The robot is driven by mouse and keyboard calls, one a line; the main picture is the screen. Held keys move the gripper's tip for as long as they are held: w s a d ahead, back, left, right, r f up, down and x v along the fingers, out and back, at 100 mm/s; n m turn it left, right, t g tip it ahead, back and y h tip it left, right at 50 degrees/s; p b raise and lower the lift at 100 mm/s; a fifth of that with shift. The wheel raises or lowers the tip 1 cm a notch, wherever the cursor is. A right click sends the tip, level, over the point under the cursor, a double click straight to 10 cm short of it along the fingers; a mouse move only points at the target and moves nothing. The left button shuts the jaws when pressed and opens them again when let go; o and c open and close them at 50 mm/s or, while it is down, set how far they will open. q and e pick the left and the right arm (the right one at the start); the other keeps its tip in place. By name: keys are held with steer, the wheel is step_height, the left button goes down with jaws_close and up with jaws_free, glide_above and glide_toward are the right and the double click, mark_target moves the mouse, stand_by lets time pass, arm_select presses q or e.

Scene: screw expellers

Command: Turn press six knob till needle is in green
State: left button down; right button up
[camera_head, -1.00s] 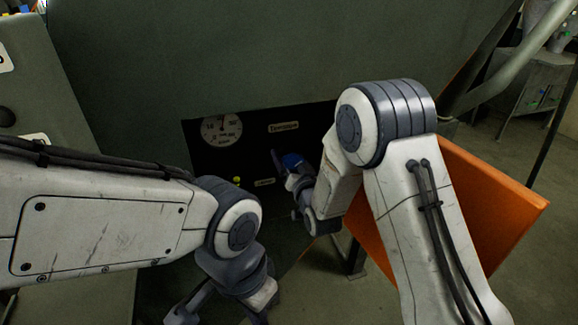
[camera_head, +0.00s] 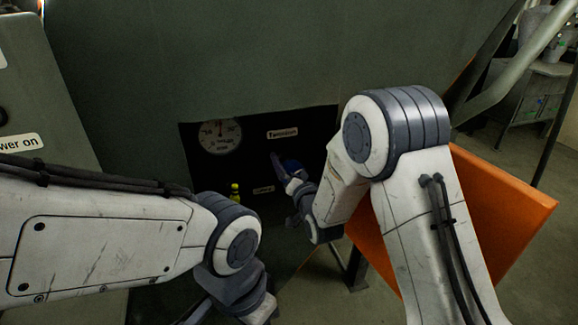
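A blue knob (camera_head: 291,165) sits on the panel below the "Tension" label (camera_head: 283,132). My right gripper (camera_head: 288,178) is at this knob, with one dark finger along its left side. Whether it is closed on the knob is hidden by the wrist. My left gripper (camera_head: 205,312) is low at the bottom edge, partly cut off and away from the panel.
A small yellow-green part (camera_head: 235,190) and another label (camera_head: 263,189) are on the lower panel. An orange sheet (camera_head: 500,205) stands to the right behind my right arm. Open floor lies at the far right.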

steer(key=shift+s, duration=0.15)
steer(key=b+v, duration=0.2)
steer(key=v, duration=0.8)
steer(key=shift+s, duration=0.1)
stand_by(0.7)
